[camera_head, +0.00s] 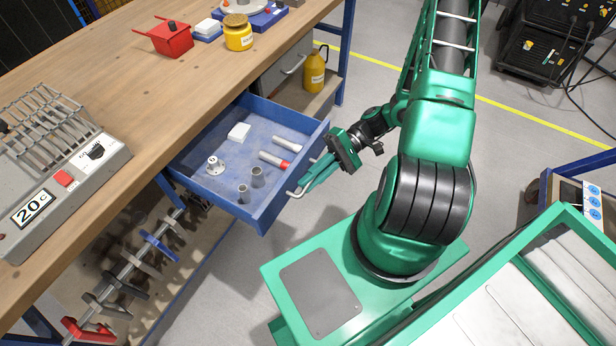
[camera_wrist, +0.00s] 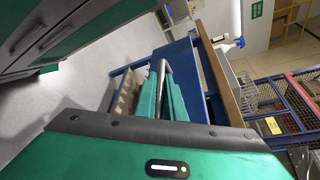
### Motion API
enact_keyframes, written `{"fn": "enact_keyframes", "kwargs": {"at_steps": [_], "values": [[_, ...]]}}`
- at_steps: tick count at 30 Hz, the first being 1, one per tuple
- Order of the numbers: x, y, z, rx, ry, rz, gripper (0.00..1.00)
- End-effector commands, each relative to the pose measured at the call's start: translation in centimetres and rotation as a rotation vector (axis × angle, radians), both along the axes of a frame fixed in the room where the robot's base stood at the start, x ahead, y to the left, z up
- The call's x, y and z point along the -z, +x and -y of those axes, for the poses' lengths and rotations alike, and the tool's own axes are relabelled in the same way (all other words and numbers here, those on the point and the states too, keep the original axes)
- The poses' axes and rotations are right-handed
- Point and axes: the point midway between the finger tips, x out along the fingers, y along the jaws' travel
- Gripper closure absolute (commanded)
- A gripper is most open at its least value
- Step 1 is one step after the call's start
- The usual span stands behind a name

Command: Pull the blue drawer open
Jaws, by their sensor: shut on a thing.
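The blue drawer (camera_head: 291,190) stands pulled out from under the wooden workbench in the head view, its inside showing. It holds a white block (camera_head: 239,132), a small white flanged part (camera_head: 215,166), two grey cylinders (camera_head: 251,186) and two rods, one with a red end (camera_head: 273,160). My gripper (camera_head: 311,180) is at the drawer's front, its green fingers shut on the metal bar handle (camera_head: 297,192). In the wrist view the fingers (camera_wrist: 163,95) close around the handle (camera_wrist: 161,68), with the blue drawer front (camera_wrist: 184,75) beyond.
The wooden bench top (camera_head: 150,95) carries a grey device with a wire rack (camera_head: 60,165), a red box (camera_head: 168,38) and a yellow jar (camera_head: 238,35). A grey drawer (camera_head: 285,72) and a yellow bottle (camera_head: 314,72) are beside the blue drawer. Grey floor (camera_head: 375,85) lies open behind my arm.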

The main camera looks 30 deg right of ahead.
Motion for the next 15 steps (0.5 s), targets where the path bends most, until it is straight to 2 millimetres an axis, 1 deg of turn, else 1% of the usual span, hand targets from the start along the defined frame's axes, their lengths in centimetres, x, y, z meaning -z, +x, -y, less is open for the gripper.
{"fn": "enact_keyframes", "kwargs": {"at_steps": [2, 3, 12, 15], "values": [[-0.05, -0.32, -0.23, -0.005, 0.005, -0.009, 1.0], [-0.04, -0.31, -0.21, -0.004, 0.004, -0.009, 0.83], [-0.02, -0.15, 0.21, 0.003, 0.002, -0.005, 0.83], [-0.12, 0.0, 0.72, 0.003, 0.001, -0.004, 0.83]]}}
